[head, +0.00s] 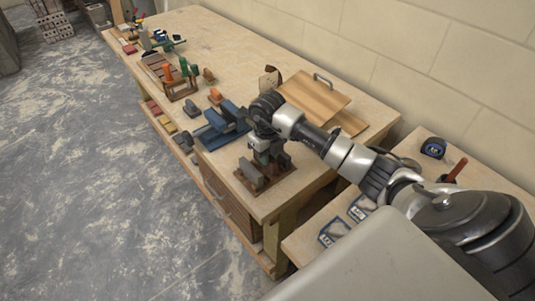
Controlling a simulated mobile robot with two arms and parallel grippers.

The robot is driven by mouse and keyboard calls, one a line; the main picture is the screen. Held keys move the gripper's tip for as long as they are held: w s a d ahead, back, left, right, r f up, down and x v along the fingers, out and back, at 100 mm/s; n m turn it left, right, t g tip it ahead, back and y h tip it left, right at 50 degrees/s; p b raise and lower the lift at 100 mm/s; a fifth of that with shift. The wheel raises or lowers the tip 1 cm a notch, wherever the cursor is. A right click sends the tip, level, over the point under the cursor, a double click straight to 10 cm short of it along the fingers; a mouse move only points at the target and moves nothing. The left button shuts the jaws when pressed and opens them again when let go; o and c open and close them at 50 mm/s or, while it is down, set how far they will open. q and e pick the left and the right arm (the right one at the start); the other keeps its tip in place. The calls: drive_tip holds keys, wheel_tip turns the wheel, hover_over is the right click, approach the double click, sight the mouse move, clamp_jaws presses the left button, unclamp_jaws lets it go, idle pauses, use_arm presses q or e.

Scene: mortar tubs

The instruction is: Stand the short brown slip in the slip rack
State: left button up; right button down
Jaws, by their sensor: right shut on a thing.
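My right gripper (266,158) is low over a dark brown base (264,189) at the near end of the bench. Grey upright blocks (250,173) stand on this base, close beside the fingers. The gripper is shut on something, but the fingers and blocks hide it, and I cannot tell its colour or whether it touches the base. I cannot tell for sure whether this base is the slip rack. A wooden rack (183,94) farther along the bench holds upright orange and green pieces. A small brown piece (208,75) is beside it. My left gripper is not in view.
A wooden board with a handle (314,96) lies behind my arm. A tape measure (433,148) is on the right-hand bench. The back middle of the long bench is clear.

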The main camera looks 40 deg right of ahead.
drive_tip(key=shift+f, duration=0.1)
drive_tip(key=shift+f+b, duration=0.7)
drive_tip(key=shift+f, duration=0.1)
drive_tip(key=shift+c, duration=2.4)
unclamp_jaws()
drive_tip(key=shift+r+p, duration=2.55)
drive_tip(key=shift+r, duration=1)
